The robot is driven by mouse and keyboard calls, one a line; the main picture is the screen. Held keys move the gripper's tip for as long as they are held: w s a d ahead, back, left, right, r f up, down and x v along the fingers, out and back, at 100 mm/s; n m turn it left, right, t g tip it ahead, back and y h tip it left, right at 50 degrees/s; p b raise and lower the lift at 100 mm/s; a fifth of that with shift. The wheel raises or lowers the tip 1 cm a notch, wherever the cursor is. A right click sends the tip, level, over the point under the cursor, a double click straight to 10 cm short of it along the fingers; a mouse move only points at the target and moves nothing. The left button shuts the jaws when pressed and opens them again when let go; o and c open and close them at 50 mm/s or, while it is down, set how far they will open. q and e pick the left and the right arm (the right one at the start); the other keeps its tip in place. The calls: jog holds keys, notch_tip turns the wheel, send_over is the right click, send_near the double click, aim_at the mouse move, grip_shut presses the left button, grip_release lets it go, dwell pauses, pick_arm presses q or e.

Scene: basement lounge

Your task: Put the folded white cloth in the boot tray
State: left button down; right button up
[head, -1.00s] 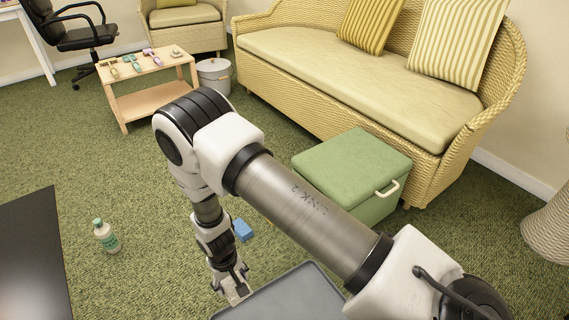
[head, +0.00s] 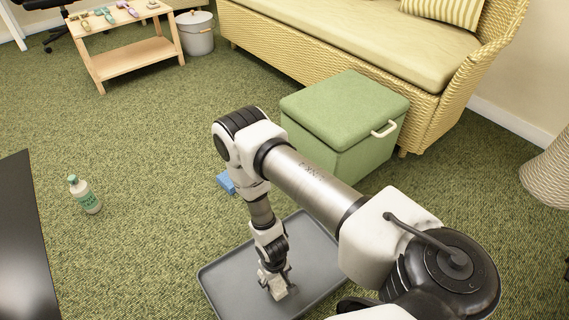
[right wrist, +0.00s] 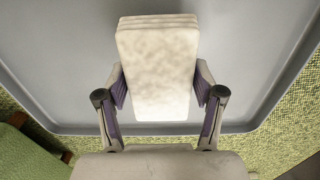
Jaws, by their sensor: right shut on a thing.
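The folded white cloth (right wrist: 158,70) is a stacked, off-white block. My right gripper (head: 275,281) is shut on it, with a finger pressed to each side in the right wrist view (right wrist: 159,88). In the head view the cloth (head: 278,291) shows small at the fingertips. The boot tray (head: 222,290) is a grey, low-rimmed tray on the carpet, and the cloth is over its inside. The tray floor also fills the right wrist view behind the cloth (right wrist: 60,60). I cannot tell whether the cloth touches it. My left gripper is not in view.
A green storage ottoman (head: 345,110) stands behind the tray, before a wicker sofa (head: 340,35). Carpet between is clear.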

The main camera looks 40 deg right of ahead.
jog(key=d, duration=0.2)
jog(key=w+d, duration=0.1)
jog(key=d, duration=0.1)
jog(key=w+d+b, duration=0.1)
jog(key=d, duration=0.1)
jog(key=shift+w+d+f, duration=0.2)
jog(key=shift+d+f, duration=0.05)
jog(key=shift+f, duration=0.15)
notch_tip(320, 180, down, 4)
jog(key=b, duration=0.3)
jog(key=shift+r, duration=0.35)
jog(key=shift+f, duration=0.2)
jog(key=o, duration=1.5)
jog(key=shift+o, duration=0.2)
jog(key=shift+r, duration=0.1)
notch_tip(320, 180, up, 12)
jog(key=p, duration=0.9)
jog(key=s+a+r+n, duration=0.1)
jog(key=s+a+r, duration=0.8)
jog(key=s, duration=0.3)
jog(key=shift+s+a+r+n, duration=0.25)
jog(key=shift+s+a+n, duration=0.05)
jog(key=shift+a, duration=0.05)
